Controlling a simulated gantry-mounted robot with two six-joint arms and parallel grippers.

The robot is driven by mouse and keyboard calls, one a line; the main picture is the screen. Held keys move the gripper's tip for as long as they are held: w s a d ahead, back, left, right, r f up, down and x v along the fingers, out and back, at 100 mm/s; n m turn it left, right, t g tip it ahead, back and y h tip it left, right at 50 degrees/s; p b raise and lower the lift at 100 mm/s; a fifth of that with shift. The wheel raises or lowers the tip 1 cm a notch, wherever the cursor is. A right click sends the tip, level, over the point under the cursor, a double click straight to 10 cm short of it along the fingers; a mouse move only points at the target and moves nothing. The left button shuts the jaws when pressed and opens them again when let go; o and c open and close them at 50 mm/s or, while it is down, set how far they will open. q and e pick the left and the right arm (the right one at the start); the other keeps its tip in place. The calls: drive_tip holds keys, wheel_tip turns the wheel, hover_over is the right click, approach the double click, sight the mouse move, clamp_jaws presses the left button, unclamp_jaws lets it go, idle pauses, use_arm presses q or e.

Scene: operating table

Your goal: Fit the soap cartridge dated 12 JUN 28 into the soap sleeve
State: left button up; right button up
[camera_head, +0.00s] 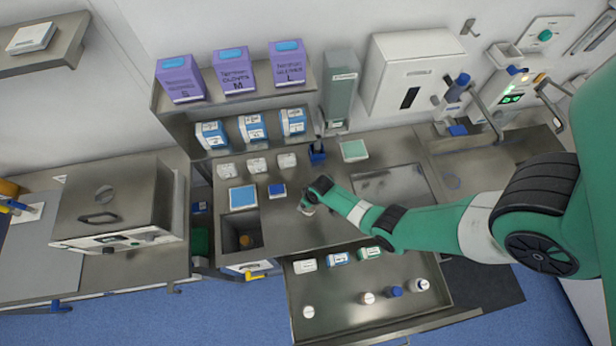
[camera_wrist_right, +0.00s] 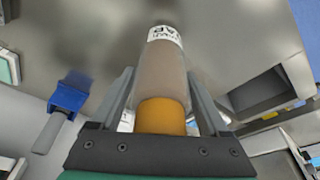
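My right gripper (camera_head: 308,207) is low over the steel counter, at the end of the green arm. In the right wrist view (camera_wrist_right: 160,95) its fingers are closed on both sides of a soap cartridge (camera_wrist_right: 162,80). The cartridge has a grey-beige body, an orange end near the palm and a white label with partly visible lettering at the far end. I cannot read a date on it. A blue holder with a grey stem (camera_wrist_right: 68,98) is at the left of the wrist view, apart from the cartridge. I cannot identify the soap sleeve with certainty. My left gripper is out of view.
A tall grey-green dispenser (camera_head: 341,85) stands behind the counter, beside shelves with purple glove boxes (camera_head: 233,72). A blue holder (camera_head: 317,153) is near the back. An open drawer (camera_head: 340,312) in front holds several small bottles and boxes. A sink basin (camera_head: 395,190) lies behind my forearm.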

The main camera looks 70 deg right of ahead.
clamp_jaws()
drive_tip(key=shift+r, duration=0.15)
